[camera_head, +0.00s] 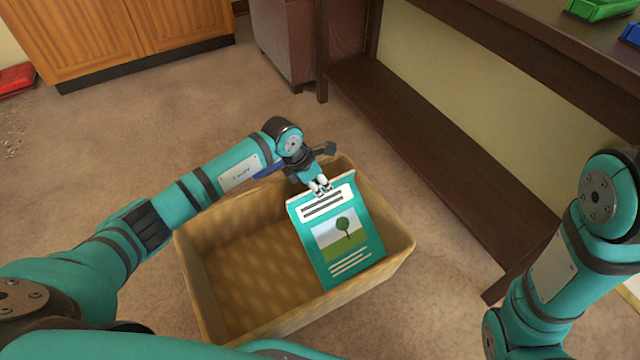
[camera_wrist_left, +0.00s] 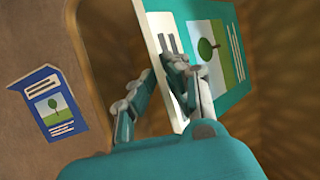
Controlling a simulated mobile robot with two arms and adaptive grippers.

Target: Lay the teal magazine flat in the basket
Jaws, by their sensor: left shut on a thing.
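The teal magazine (camera_head: 343,236) has a white title panel and a picture of a tree on its cover. My left gripper (camera_head: 320,187) is shut on its top edge. The magazine hangs tilted over the right part of the basket (camera_head: 188,262), cover facing up toward the head camera. I cannot tell whether its lower end touches the basket. In the left wrist view, the magazine (camera_wrist_left: 234,92) lies between the fingers (camera_wrist_left: 165,90), with the basket's woven inside behind it. My right arm shows at the right, but its gripper is out of view.
A blue magazine (camera_wrist_left: 48,103) lies on the floor just outside the basket; only a sliver (camera_head: 270,170) shows in the head view. A dark wooden shelf unit (camera_head: 440,140) stands on the right, with green (camera_head: 598,8) and blue (camera_head: 632,33) bins on top.

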